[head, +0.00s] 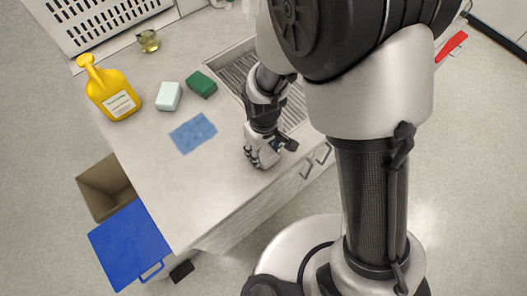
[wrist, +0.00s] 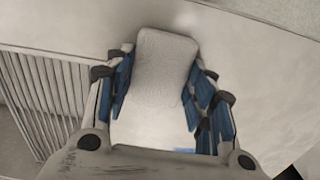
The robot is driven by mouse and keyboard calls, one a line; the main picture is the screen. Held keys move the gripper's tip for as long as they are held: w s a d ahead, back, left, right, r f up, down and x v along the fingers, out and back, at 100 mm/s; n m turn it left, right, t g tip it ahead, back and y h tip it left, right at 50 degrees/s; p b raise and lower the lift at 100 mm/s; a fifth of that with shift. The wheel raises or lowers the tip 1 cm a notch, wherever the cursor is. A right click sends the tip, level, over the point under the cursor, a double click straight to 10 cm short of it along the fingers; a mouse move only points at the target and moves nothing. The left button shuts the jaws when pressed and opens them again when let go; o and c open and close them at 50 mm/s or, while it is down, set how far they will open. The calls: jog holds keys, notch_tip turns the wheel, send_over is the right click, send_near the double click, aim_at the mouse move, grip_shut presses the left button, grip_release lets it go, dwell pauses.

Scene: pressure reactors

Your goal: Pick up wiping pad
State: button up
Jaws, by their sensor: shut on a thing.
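The wiping pad (wrist: 165,62) is a pale grey-white block with rounded corners in the wrist view. It sits between the blue-lined fingers of my gripper (wrist: 162,82), which are closed on its two sides. In the head view my gripper (head: 262,156) is low over the front part of the counter, beside the sink. The pad is hidden or too small to make out there. I cannot tell whether it touches the counter.
A ribbed drainer (head: 238,66) lies beside my gripper. On the counter (head: 150,150) are a blue cloth (head: 193,133), a green sponge (head: 202,84), a pale block (head: 169,97), a yellow bottle (head: 113,98) and a small glass (head: 148,41). A bin with a blue lid (head: 128,245) stands at the left.

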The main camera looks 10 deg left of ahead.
aim_at(264, 152)
jog(key=shift+c, duration=0.2)
notch_tip(264, 152, up, 20)
jog(key=p, duration=0.6)
jog(key=shift+p, duration=0.3)
